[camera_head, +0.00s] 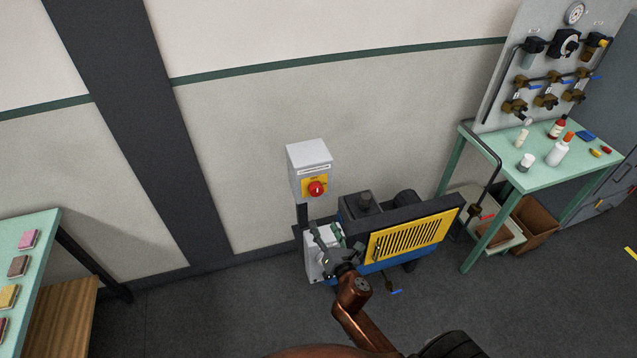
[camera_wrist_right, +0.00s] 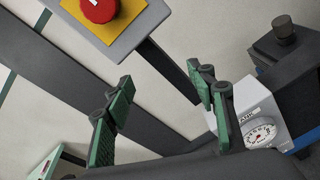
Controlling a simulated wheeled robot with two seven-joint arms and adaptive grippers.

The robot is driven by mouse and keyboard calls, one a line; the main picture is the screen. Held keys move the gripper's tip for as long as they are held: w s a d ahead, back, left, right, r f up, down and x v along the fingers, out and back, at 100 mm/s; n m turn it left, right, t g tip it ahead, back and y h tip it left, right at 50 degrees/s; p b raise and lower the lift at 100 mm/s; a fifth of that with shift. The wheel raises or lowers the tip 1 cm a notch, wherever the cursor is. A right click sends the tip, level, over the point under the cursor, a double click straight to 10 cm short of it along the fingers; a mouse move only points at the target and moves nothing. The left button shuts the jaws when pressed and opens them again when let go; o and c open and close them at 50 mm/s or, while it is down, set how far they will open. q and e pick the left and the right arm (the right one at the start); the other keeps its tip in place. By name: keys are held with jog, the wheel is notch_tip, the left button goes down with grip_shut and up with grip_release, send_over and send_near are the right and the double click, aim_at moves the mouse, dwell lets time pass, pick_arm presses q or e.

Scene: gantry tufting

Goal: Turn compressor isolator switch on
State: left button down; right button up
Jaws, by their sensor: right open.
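The isolator switch is a red rotary knob (camera_head: 317,188) on a yellow plate (camera_head: 307,182), set in the front of a grey box (camera_head: 309,160) on a post. The knob also shows at the top of the right wrist view (camera_wrist_right: 99,8), with a white mark on it. My right gripper (camera_head: 326,238) is open and empty, below the box and in front of the compressor. Its green-padded fingers (camera_wrist_right: 163,112) stand wide apart in the right wrist view, with the knob beyond and above them. My left gripper is not in view.
The compressor with a yellow grille (camera_head: 412,236) stands right of the post. A round gauge (camera_wrist_right: 260,133) sits near my right fingers. A green table (camera_head: 552,173) with bottles stands at right, below a valve panel. Another table (camera_head: 35,245) is at left.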

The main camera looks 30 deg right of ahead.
jog(key=n+t+p, duration=0.1)
jog(key=n, duration=0.1)
send_near(317, 193)
jog(key=x, duration=0.2)
jog(key=shift+h, duration=0.4)
jog(key=p+x, duration=0.1)
jog(key=x, duration=0.5)
jog(key=shift+w+r, duration=0.1)
jog(key=shift+w, duration=0.3)
jog(key=shift+w+d, duration=0.15)
jog(key=shift+w, duration=0.25)
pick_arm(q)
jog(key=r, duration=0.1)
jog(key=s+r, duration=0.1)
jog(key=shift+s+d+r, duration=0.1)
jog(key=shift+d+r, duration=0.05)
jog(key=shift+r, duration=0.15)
pick_arm(e)
jog(key=shift+t, duration=0.3)
jog(key=c, duration=1.2)
